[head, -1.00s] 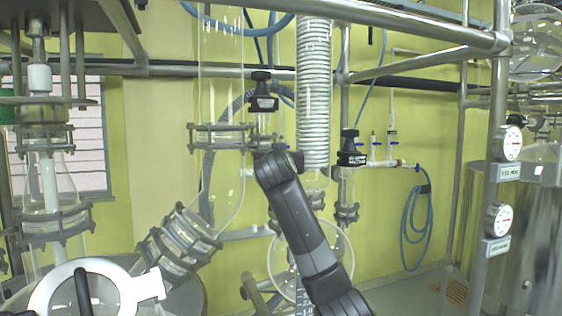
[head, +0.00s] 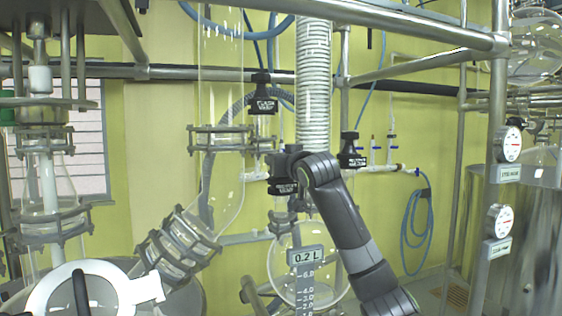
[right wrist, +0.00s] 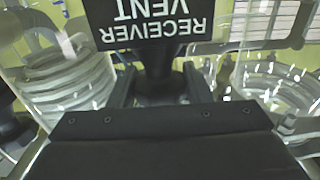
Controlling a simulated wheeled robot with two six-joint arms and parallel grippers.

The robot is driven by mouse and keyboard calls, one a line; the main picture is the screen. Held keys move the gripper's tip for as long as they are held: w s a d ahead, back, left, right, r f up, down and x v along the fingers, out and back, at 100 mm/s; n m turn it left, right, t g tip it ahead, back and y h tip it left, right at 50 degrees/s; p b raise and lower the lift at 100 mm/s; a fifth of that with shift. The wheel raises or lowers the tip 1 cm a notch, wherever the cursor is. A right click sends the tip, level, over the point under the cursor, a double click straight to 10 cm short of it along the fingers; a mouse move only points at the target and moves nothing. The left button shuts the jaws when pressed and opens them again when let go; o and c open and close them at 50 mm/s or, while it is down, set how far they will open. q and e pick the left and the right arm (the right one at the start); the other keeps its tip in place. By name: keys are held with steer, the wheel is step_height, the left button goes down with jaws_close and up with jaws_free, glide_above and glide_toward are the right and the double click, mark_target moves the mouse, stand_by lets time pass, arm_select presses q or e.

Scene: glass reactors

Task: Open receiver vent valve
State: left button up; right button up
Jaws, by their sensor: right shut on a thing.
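The receiver vent valve shows its black label (head: 283,187) in the middle of the head view, above a round glass receiver (head: 283,262). In the right wrist view its label (right wrist: 152,22) fills the top, upside down, reading RECEIVER VENT. My right arm comes in from the lower right of the head view, and its gripper is at the valve, mostly hidden behind the wrist. In the right wrist view my right gripper (right wrist: 160,90) has its two fingers on either side of the dark valve handle (right wrist: 158,68), shut on it. My left gripper is not in view.
Other black-labelled valves stand close by at upper left (head: 263,100) and right (head: 352,152). A coiled glass condenser (head: 313,85) hangs above. A 0.2 L level scale (head: 306,257) stands before the receiver. Flanged glass pipework (head: 182,243) is at left, and steel posts with gauges (head: 508,145) at right.

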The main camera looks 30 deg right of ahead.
steer(key=o, duration=0.7)
steer(key=shift+s, duration=0.1)
steer(key=shift+s+b, duration=0.25)
steer(key=shift+b, duration=0.05)
steer(key=s+a+b, duration=0.3)
steer(key=s+b, duration=0.4)
steer(key=s, duration=0.9)
steer(key=shift+s+a, duration=0.2)
steer(key=shift+s, duration=0.05)
